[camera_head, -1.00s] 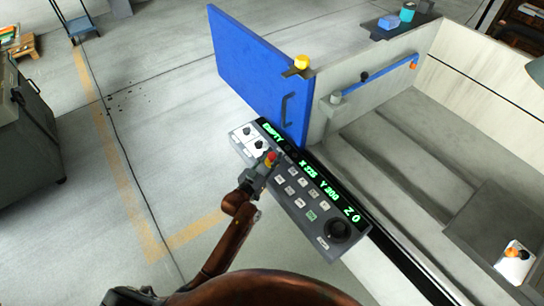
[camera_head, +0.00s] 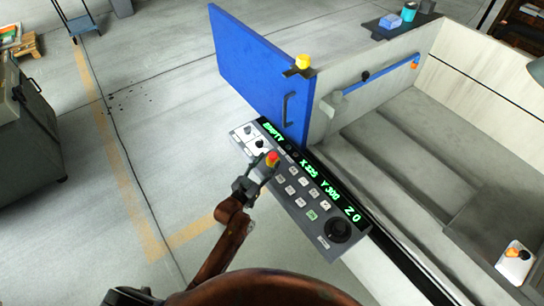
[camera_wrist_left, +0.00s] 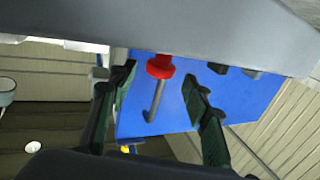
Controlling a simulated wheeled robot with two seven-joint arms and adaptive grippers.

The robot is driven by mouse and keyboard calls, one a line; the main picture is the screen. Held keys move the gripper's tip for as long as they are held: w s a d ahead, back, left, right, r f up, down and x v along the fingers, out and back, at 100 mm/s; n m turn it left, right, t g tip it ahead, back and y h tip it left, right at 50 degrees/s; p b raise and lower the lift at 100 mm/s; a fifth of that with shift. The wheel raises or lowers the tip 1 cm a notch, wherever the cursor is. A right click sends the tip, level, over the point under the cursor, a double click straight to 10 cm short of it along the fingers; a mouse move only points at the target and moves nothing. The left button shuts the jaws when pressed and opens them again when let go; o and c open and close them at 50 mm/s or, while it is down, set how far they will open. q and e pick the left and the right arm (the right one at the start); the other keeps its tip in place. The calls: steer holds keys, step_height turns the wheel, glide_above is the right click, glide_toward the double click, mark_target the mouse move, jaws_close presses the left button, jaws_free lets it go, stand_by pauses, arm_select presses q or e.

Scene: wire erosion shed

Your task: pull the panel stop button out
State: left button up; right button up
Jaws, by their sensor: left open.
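The red panel stop button (camera_head: 272,158) stands on the left part of the grey control panel (camera_head: 292,222). My left gripper (camera_head: 260,174) is close to it on the near side in the head view. In the left wrist view, the red stop button (camera_wrist_left: 160,67) shows between the spread fingers of my left gripper (camera_wrist_left: 159,76), with visible gaps on both sides. The fingers are open and do not grip it. Whether the button is pushed in or out I cannot tell. My right gripper is not in view.
The panel has several buttons, a green display and a black dial (camera_head: 338,229). A blue door (camera_head: 250,75) with a dark handle stands behind it. A yellow knob (camera_head: 303,61) sits by the door's edge. The open grey machine basin lies right.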

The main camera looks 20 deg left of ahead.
arm_select(q)
steer(key=v, duration=0.7)
steer(key=shift+s, duration=0.35)
